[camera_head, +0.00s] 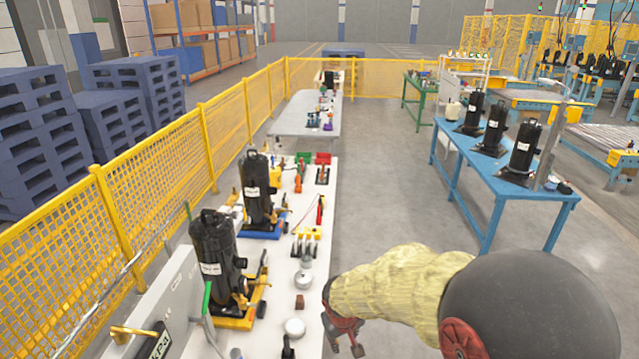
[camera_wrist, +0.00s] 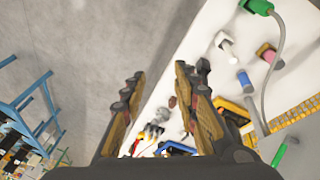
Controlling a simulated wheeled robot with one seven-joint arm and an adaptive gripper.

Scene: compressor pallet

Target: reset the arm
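My gripper (camera_head: 346,338) is at the end of my yellow-sleeved arm, at the bottom centre-right of the head view. It hangs beside the right edge of the white table (camera_head: 318,260). In the wrist view my gripper (camera_wrist: 158,90) shows two fingers spread wide apart with nothing between them. Behind the fingers in that view are grey floor and the white table edge (camera_wrist: 180,65).
Two black compressors (camera_head: 218,260) (camera_head: 257,190) stand on the white table with small parts (camera_head: 303,280). A yellow mesh fence (camera_head: 160,165) runs along the left. A blue table (camera_head: 470,160) with several compressors stands right. The grey aisle (camera_head: 385,190) between is clear.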

